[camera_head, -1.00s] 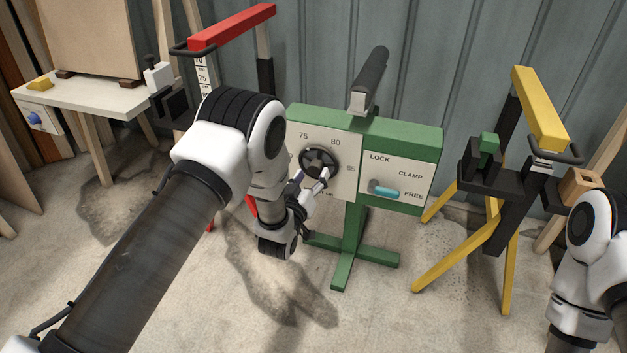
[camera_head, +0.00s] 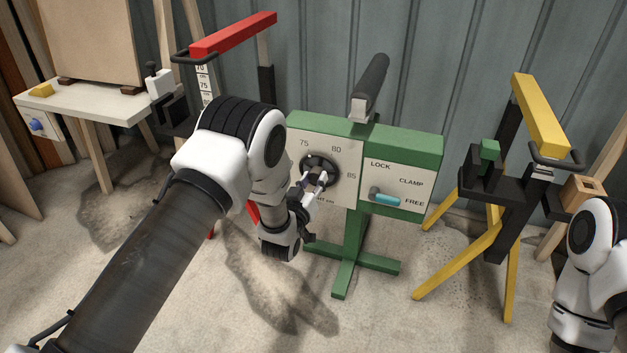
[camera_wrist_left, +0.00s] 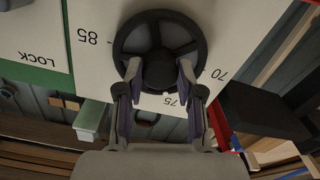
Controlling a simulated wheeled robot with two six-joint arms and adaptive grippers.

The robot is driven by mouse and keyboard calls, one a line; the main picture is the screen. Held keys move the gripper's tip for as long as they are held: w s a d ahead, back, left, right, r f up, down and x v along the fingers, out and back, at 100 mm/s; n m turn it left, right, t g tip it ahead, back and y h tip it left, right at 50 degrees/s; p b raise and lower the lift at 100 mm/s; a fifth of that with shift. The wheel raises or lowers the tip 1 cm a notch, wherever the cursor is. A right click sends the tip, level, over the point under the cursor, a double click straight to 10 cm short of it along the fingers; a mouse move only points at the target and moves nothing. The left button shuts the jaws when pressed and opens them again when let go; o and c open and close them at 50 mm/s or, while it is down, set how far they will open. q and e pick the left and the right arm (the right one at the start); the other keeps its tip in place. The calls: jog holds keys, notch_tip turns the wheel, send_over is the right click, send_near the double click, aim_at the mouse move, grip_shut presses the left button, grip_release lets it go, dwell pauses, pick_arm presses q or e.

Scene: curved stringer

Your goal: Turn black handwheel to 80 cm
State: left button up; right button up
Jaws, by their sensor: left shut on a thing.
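The black handwheel (camera_head: 319,168) sits on the white dial face (camera_head: 345,190) of a green stand (camera_head: 410,143). Numbers 75, 80 and 85 show around it in the head view. My left gripper (camera_head: 316,183) reaches the wheel from the lower left and is shut on it. In the left wrist view its two fingers (camera_wrist_left: 160,72) lie on either side of the handwheel's hub (camera_wrist_left: 158,68). The 75, 85 and 70 marks show there; the 80 mark is hidden. Which mark the wheel points to cannot be told. My right gripper is out of view.
A teal lever (camera_head: 385,198) beside LOCK, CLAMP and FREE labels is right of the dial. A red-topped stand (camera_head: 232,35) with a scale is behind my left arm. A yellow stand (camera_head: 538,110) is at right, a white table (camera_head: 85,98) at left.

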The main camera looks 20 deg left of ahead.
pick_arm(q)
jog(key=m+p, duration=0.2)
jog(key=m, duration=0.3)
jog(key=shift+r, duration=0.1)
jog(key=m+p, duration=0.1)
jog(key=m, duration=0.5)
jog(key=shift+p, duration=0.3)
dwell(0.3)
jog(key=o, duration=1.2)
jog(key=shift+c, duration=0.2)
jog(key=s, duration=1.2)
jog(key=shift+a, duration=0.25)
